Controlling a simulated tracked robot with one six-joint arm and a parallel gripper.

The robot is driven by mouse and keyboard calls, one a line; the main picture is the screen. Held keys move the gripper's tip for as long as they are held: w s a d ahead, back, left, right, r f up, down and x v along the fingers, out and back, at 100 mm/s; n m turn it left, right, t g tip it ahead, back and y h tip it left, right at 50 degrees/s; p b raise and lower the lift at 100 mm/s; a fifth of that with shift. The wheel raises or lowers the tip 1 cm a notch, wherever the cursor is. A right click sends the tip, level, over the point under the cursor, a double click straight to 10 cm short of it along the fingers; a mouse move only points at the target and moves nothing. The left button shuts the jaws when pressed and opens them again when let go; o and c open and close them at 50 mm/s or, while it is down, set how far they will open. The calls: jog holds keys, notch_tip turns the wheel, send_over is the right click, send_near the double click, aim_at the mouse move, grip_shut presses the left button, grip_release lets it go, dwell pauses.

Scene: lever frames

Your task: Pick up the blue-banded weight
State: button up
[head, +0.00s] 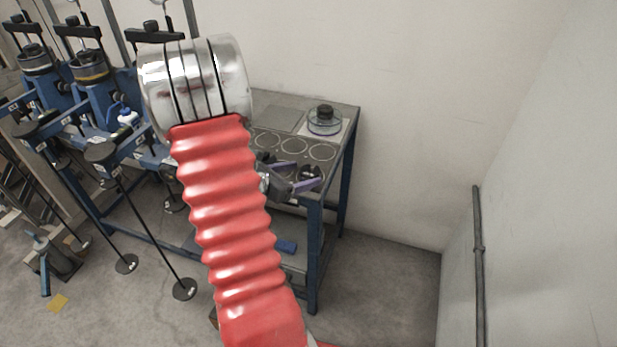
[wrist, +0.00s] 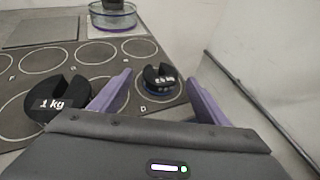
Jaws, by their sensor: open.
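The blue-banded weight (wrist: 158,77) is a small black slotted disc with a blue band low on its side and a pale label, partly unreadable. It lies on the dark table top with printed circles. In the wrist view my gripper (wrist: 159,84) is open, with one purple finger to the left of the weight and one to the right, and the weight shows in the gap between them. I cannot tell how far above the top the fingertips are. In the head view my gripper (head: 307,173) is over the table's front right part, with the small dark weight (head: 312,169) near its fingers.
A larger black weight marked 1 kg (wrist: 58,98) lies left of the left finger. A glass dish (head: 324,122) with a dark object in it stands at the back right corner. Blue lever frames (head: 95,95) stand to the left. A wall is at the right.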

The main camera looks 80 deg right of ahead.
jog(key=shift+x, duration=1.15)
jog(key=shift+c, duration=0.5)
jog(key=c, duration=1.2)
